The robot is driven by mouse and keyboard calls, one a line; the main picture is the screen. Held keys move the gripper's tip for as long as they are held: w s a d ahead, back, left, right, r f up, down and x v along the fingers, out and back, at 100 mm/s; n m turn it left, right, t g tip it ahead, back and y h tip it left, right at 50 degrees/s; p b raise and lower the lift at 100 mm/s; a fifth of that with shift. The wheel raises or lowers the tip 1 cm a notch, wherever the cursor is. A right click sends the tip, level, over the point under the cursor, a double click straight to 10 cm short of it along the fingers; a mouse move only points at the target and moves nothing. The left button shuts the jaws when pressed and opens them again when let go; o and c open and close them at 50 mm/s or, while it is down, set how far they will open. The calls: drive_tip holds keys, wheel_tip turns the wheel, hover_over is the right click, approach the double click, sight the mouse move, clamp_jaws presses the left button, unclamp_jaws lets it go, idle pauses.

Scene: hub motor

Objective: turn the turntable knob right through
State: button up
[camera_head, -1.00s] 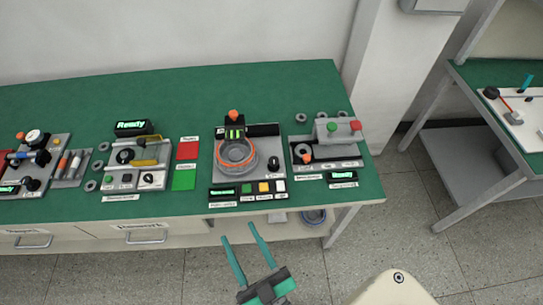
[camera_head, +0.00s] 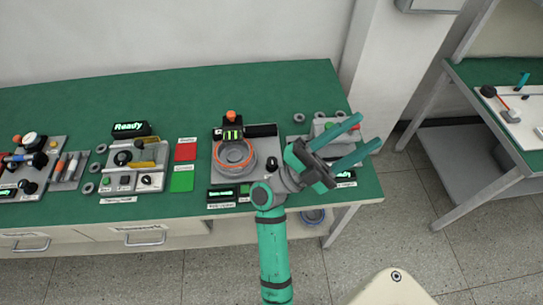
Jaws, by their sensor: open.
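The middle station has a grey round turntable-like fixture with an orange ring (camera_head: 234,153) on a grey plate. A small black knob (camera_head: 244,162) stands at its lower right; I cannot tell for sure that it is the turntable knob. My gripper (camera_head: 368,131) is open with nothing between its teal fingers. It is over the right end of the bench, to the right of the middle station. The gripper and wrist hide much of the right station, and the arm covers part of the button row in front of the middle station.
The green bench (camera_head: 290,85) is clear along its back. Left of the middle station are a red pad (camera_head: 186,151), a green pad (camera_head: 181,181) and a station with a "Ready" display (camera_head: 130,127). A grey box (camera_head: 325,127) stands at the right. A second bench is farther right.

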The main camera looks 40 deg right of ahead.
drive_tip(key=s+d+f+m+g+y, duration=0.2)
drive_tip(key=d+m+g+y, duration=0.1)
drive_tip(key=d+y, duration=0.15)
drive_tip(key=n+t+y, duration=0.5)
drive_tip(key=t+y, duration=0.9)
drive_tip(key=y, duration=0.6)
approach(272, 161)
drive_tip(key=shift+m, duration=0.3)
wheel_tip(272, 161, down, 8)
drive_tip(key=shift+w+f, duration=0.1)
drive_tip(key=shift+w, duration=0.1)
drive_tip(key=c, duration=1.1)
